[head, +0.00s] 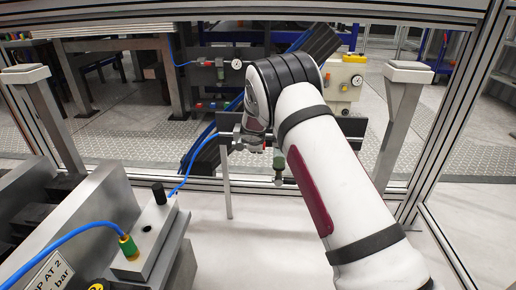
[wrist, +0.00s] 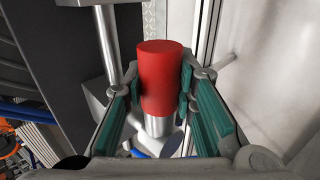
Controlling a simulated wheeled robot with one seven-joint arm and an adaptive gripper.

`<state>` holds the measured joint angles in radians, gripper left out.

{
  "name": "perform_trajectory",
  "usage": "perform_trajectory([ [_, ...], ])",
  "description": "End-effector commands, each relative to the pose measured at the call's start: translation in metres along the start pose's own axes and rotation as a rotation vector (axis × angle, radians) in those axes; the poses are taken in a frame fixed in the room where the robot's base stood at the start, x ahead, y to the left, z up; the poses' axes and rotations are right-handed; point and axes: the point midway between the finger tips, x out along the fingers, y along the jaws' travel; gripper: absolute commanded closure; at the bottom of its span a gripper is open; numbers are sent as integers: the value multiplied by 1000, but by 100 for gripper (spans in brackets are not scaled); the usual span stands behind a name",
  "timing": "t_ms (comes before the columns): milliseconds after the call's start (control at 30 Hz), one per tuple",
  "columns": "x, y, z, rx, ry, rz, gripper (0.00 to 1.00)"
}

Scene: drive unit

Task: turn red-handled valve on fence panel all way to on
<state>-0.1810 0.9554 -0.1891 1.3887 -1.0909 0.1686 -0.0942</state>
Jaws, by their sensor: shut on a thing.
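The red valve handle (wrist: 160,80) is a red cylinder on a silver metal stem (wrist: 158,125), seen in the wrist view. My gripper (wrist: 161,88) has its green-padded fingers on either side of the handle and is shut on it. In the head view my gripper (head: 250,138) is at the dark fence panel (head: 231,124), partly behind my arm. The handle is not clearly seen there, and how far the valve is turned cannot be told.
A blue hose (head: 190,170) runs from the panel area to a metal block (head: 150,235) at lower left. Aluminium fence posts (head: 400,110) stand to the right. Behind the fence are gauges (head: 237,64) and machinery. The pale floor (head: 250,260) below is clear.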

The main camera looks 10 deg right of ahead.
Motion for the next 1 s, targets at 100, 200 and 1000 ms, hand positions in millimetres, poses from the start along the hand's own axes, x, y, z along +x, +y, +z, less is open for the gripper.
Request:
perform_trajectory([
  [100, 1, 0, -2, 2, 8, 0, 100],
  [200, 1, 0, -2, 3, 9, 0, 100],
  [1000, -16, 1, -3, 1, 8, 1, 53],
])
